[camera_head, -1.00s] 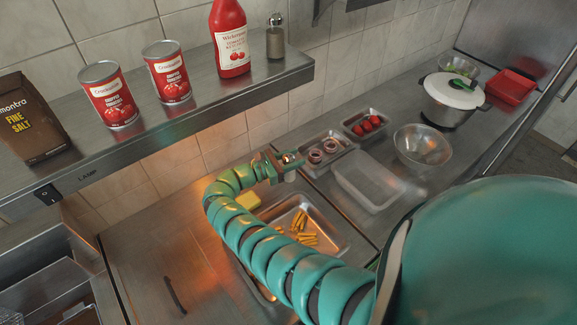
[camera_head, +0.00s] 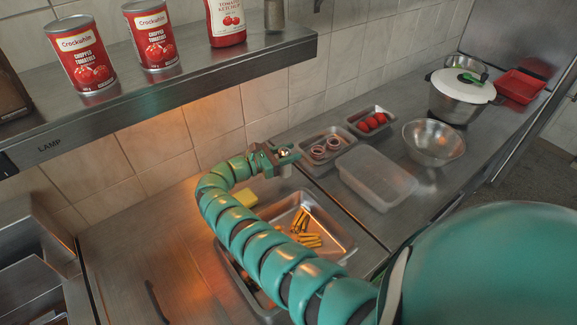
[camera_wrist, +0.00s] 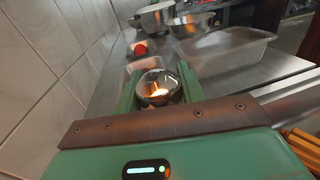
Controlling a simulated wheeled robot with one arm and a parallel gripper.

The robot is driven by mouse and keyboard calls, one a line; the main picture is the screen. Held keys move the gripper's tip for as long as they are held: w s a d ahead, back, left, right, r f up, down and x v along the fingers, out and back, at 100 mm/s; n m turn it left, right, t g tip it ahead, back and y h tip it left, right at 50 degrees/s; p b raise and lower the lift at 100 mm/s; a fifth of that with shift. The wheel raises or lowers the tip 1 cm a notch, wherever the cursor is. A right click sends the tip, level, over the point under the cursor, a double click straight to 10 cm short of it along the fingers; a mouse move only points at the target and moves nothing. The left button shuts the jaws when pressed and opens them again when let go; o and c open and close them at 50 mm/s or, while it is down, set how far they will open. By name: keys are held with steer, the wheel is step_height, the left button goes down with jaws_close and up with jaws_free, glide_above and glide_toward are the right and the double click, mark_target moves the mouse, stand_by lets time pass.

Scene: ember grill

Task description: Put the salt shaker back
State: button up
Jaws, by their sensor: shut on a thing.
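My gripper (camera_head: 286,156) is shut on the salt shaker (camera_wrist: 158,86). In the wrist view its shiny domed metal top shows between the two green fingers; the fingers and the wrist hide most of its body. In the head view only a small bright part of the shaker (camera_head: 283,152) shows. The gripper is above the counter, near the tiled wall and to the left of the onion tray. On the steel shelf (camera_head: 200,75), a similar shaker (camera_head: 274,17) stands to the right of the ketchup bottle (camera_head: 226,22); its top is cut off by the frame.
Two tomato cans (camera_head: 83,57) stand on the shelf, with a dark box (camera_head: 12,97) at its left end. Below are a tray of fries (camera_head: 338,240), an onion tray (camera_head: 311,146), a clear container (camera_head: 377,178), a bowl (camera_head: 434,143) and a lidded pot (camera_head: 460,95).

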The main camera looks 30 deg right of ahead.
steer(key=shift+w+f+b, duration=0.2)
steer(key=shift+f+b, duration=0.4)
steer(key=shift+b, duration=0.4)
step_height(320, 180, down, 2)
steer(key=shift+d+f+b, duration=0.1)
steer(key=shift+b, duration=1.15)
steer(key=shift+f, duration=0.1)
steer(key=o, duration=1.1)
